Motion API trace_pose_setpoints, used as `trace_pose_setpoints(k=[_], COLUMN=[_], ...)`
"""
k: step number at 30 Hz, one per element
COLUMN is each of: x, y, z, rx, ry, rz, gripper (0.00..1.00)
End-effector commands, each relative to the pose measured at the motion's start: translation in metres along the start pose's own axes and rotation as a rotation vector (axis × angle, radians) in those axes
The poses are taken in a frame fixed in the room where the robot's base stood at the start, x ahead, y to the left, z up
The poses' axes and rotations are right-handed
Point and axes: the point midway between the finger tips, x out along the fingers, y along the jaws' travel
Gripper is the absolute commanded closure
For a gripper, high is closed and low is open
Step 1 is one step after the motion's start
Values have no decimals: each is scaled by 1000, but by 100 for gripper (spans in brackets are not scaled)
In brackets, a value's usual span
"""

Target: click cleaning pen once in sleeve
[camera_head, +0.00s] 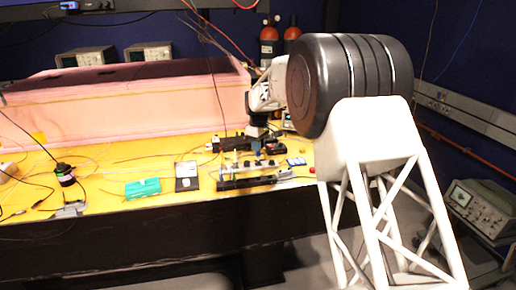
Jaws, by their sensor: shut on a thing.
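My gripper (257,138) points down at the right part of the yellow bench, over a cluster of small parts. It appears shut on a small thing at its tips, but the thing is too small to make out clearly. I cannot tell the cleaning pen or the sleeve apart for certain among the dark and bluish parts below it. A long black rail-like part (250,183) lies in front of the gripper. Whether the held thing touches anything below is not clear.
A green box (142,188) and a black-and-white box (187,176) lie left of the cluster. A pink foam enclosure (120,105) stands behind. Cables cross the yellow bench (105,195). A dark bottle-like thing (65,175) stands at left.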

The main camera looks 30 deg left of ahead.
Motion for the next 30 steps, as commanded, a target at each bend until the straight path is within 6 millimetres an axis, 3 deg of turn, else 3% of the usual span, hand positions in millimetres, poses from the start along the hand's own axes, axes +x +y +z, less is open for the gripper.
trace_pose_setpoints(k=[30], x=[-37], y=[0], z=[0], rx=[0], ry=[0], rz=[0], gripper=[100])
